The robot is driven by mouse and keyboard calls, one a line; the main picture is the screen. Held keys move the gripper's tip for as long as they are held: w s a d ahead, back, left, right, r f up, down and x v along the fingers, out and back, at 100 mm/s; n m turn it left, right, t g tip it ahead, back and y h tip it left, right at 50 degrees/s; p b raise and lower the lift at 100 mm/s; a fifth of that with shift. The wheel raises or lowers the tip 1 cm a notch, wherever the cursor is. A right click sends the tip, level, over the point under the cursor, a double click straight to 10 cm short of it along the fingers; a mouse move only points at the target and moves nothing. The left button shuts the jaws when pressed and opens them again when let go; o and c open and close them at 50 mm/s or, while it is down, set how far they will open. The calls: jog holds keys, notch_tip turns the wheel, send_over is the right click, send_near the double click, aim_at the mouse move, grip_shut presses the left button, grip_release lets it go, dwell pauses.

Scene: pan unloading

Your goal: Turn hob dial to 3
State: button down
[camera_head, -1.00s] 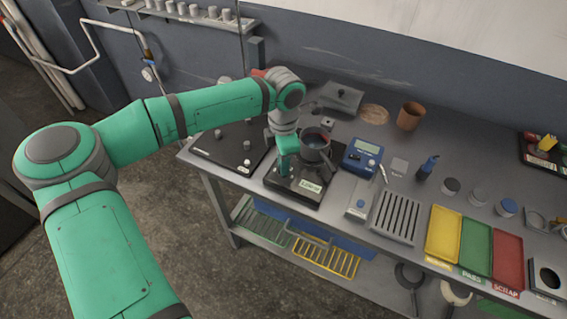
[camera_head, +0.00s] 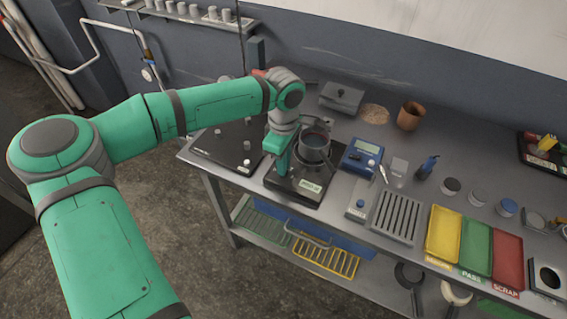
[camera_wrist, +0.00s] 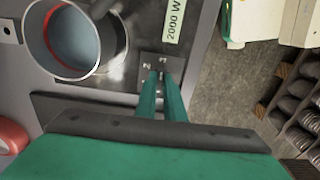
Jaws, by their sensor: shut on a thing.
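The black hob (camera_head: 275,184) stands on the bench, and its pale label (camera_head: 310,187) reads 2000 W in the wrist view (camera_wrist: 174,20). A steel pan (camera_head: 314,146) sits on the hob; in the wrist view (camera_wrist: 62,36) its inside shows a reddish band around a grey-blue area. My gripper (camera_wrist: 161,76) is shut at the small marked dial plate (camera_wrist: 176,63) on the hob's edge, beside the pan. The fingers hide the dial between them, and I cannot read its setting. In the head view my gripper (camera_head: 279,170) points down at the hob's left side.
A blue meter (camera_head: 362,157) stands right of the hob. A slotted grey rack (camera_head: 397,216) and yellow, green and red trays (camera_head: 476,243) lie farther right. A black plate (camera_head: 228,144) is on the left. A brown cup (camera_head: 410,116) stands behind.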

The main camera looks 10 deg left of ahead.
jog(key=shift+a, duration=0.1)
dwell(0.3)
jog(key=c, duration=1.9)
grip_release()
jog(key=shift+o, duration=0.2)
jog(key=shift+r, duration=0.15)
notch_tip(320, 180, up, 11)
jog(key=shift+f, duration=0.2)
